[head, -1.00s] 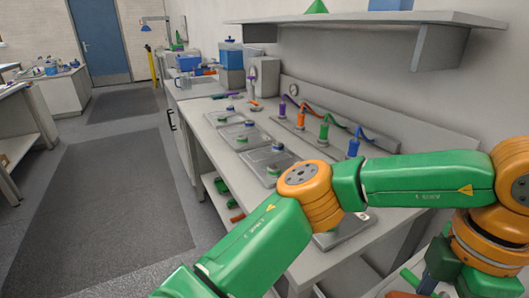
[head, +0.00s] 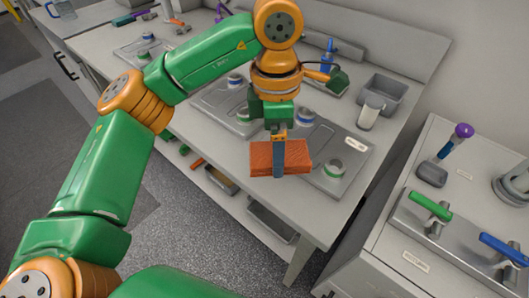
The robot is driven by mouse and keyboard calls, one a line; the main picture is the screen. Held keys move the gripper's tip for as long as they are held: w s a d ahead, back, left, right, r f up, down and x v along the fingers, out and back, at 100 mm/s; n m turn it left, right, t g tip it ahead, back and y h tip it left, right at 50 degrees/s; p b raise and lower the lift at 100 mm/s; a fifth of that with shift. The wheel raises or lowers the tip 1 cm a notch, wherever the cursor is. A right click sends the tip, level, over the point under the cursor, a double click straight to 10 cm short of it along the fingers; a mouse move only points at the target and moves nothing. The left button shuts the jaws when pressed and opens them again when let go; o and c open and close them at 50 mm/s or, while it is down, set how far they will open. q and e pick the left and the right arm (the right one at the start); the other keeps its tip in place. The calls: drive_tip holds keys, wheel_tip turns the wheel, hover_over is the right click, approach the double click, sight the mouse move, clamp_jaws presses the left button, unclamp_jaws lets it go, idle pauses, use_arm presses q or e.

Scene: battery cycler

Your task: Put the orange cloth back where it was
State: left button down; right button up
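The orange cloth (head: 299,156) is a folded, brick-like bundle in the head view. My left gripper (head: 279,163) reaches down from above and is shut on it, its blue-grey finger crossing the front of the cloth. The cloth appears in front of the workbench's front edge (head: 240,148), partly overlapping a metal plate with round cells; its exact height cannot be told. My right gripper is not in view.
Metal plates with cells (head: 333,170) line the bench. A grey bin (head: 384,92) and a pale cup (head: 368,117) stand behind. A side cabinet at right holds a green-handled tool (head: 431,207), a blue-handled one (head: 502,248) and a purple-topped one (head: 462,131). A lower shelf (head: 268,218) runs below.

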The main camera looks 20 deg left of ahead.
sight(265, 140)
use_arm(q)
drive_tip(key=a+f, duration=0.1)
drive_tip(key=w+f, duration=0.1)
drive_tip(key=w+a+f, duration=0.1)
drive_tip(key=f, duration=0.1)
drive_tip(key=shift+a+p, duration=0.35)
drive_tip(key=shift+p, duration=0.05)
drive_tip(key=f, duration=0.2)
drive_tip(key=shift+d+f, duration=0.2)
drive_tip(key=shift+f, duration=0.1)
drive_tip(key=shift+a+f, duration=0.1)
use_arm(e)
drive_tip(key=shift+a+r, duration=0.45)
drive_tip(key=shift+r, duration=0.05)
use_arm(q)
drive_tip(key=shift+f+b, duration=0.45)
unclamp_jaws()
drive_tip(key=shift+r, duration=0.1)
drive_tip(key=shift+r+p, duration=0.25)
drive_tip(key=shift+p, duration=0.1)
drive_tip(key=r, duration=0.6)
drive_tip(key=r+p, duration=0.1)
drive_tip(key=r, duration=0.5)
drive_tip(key=shift+w+a+r, duration=0.1)
drive_tip(key=shift+a+r, duration=0.1)
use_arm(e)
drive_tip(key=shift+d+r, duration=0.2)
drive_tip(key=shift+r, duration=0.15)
